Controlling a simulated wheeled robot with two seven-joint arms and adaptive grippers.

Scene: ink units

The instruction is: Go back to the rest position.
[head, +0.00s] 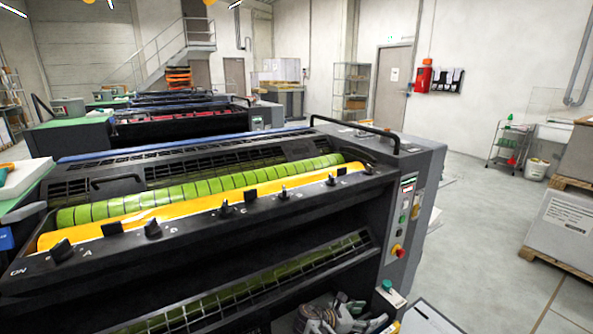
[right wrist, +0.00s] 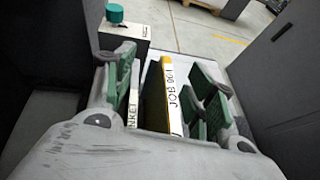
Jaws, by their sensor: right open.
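My right gripper (head: 342,315) is low at the bottom edge of the head view, in front of the printing press (head: 200,250). In the right wrist view the gripper (right wrist: 165,90) is open, its green-padded fingers spread apart. Between them in the picture show a yellow-and-white item marked "JOB" (right wrist: 172,95) and a white label ending "NKET" (right wrist: 132,100). I cannot tell how deep they lie between the fingers; a gap shows beside the right finger. My left gripper is not in view.
The press has a green roller (head: 190,190), a yellow ink tray (head: 215,205) and a side control panel (head: 405,215). A green-topped button box (right wrist: 120,32) stands just beyond my right gripper. Open floor (head: 480,240) lies right, before pallets with a grey box (head: 562,222).

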